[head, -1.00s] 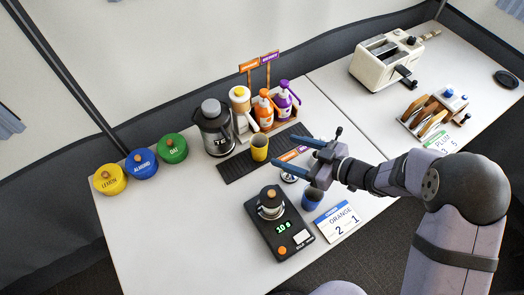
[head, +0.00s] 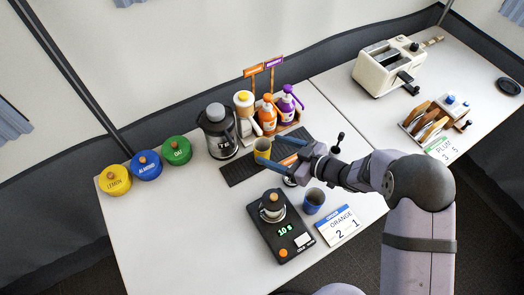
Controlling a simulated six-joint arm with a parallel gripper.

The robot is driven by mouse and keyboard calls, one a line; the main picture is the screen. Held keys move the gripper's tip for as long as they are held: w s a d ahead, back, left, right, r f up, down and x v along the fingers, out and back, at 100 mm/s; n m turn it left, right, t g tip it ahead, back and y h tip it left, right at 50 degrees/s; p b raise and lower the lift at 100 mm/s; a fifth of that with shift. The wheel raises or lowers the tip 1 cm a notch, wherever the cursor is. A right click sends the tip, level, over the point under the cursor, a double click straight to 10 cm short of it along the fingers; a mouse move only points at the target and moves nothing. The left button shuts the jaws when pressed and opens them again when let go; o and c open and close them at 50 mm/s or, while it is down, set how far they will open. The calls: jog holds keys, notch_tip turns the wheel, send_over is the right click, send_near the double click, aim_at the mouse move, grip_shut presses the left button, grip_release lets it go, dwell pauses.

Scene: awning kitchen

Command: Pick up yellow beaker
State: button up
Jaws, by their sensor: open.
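The yellow beaker (head: 263,145) stands upright on the dark ribbed mat (head: 238,172), in front of the pump bottles. My gripper (head: 272,153) is open, with its blue fingers pointing left toward the beaker. One finger passes in front of the beaker's lower part in the picture and partly hides it. I cannot tell whether the fingers touch the beaker or lie on both sides of it.
A glass jug (head: 217,132) stands left of the beaker, and an orange pump bottle (head: 268,115) and a purple one (head: 286,105) stand behind it. The table's front left is clear.

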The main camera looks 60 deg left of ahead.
aim_at(256, 143)
jog(key=shift+s+a+f+p, duration=0.15)
jog(key=shift+s+a+p, duration=0.15)
jog(key=shift+a, duration=0.2)
jog(key=shift+p+x, duration=0.65)
jog(key=shift+x, duration=1.35)
jog(key=shift+w, duration=0.1)
jog(key=c, duration=1.1)
